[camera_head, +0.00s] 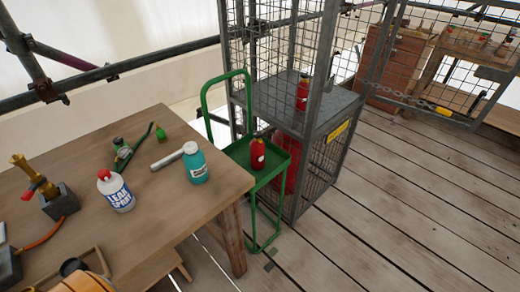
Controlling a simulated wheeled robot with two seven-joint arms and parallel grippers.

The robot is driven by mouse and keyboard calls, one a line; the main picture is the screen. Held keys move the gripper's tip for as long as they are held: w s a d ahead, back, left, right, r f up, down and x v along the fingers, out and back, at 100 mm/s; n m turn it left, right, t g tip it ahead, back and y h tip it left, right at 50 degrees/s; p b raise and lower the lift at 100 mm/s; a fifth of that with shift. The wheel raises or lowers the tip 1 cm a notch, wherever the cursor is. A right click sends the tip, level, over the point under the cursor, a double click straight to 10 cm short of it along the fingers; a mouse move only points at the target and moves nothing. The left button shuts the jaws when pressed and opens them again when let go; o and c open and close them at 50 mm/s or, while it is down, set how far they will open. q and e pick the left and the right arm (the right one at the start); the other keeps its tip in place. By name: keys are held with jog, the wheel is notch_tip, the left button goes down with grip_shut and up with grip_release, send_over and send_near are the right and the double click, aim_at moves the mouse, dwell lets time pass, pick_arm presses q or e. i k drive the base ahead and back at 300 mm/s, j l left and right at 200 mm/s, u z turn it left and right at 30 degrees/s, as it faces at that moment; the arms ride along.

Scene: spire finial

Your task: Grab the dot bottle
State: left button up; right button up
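Several bottles are candidates; none carries a label I can read as "dot". A teal bottle (196,165) with a white cap and pale label stands upright on the wooden table near its right corner. A white spray bottle (115,191) with a red top and a label reading "LEAK SPRAY" stands to its left. A red bottle (258,154) with a small white mark stands on the green trolley (270,172). Another red bottle (302,92) stands on the grey shelf inside the mesh cage. Neither of my grippers is in view.
The wooden table (140,225) also holds a grey cylinder (167,160), a green-handled tool (122,152), a brass torch piece (40,180) and a yellow item (85,284). The mesh cage (320,150) stands behind the trolley. The plank floor (420,200) at right is clear.

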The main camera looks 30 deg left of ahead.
aim_at(258, 145)
jog(key=i+l+u, duration=0.2)
jog(key=i+u, duration=0.15)
jog(key=i+l+u, duration=0.4)
jog(key=i+j, duration=0.05)
jog(key=i, duration=0.05)
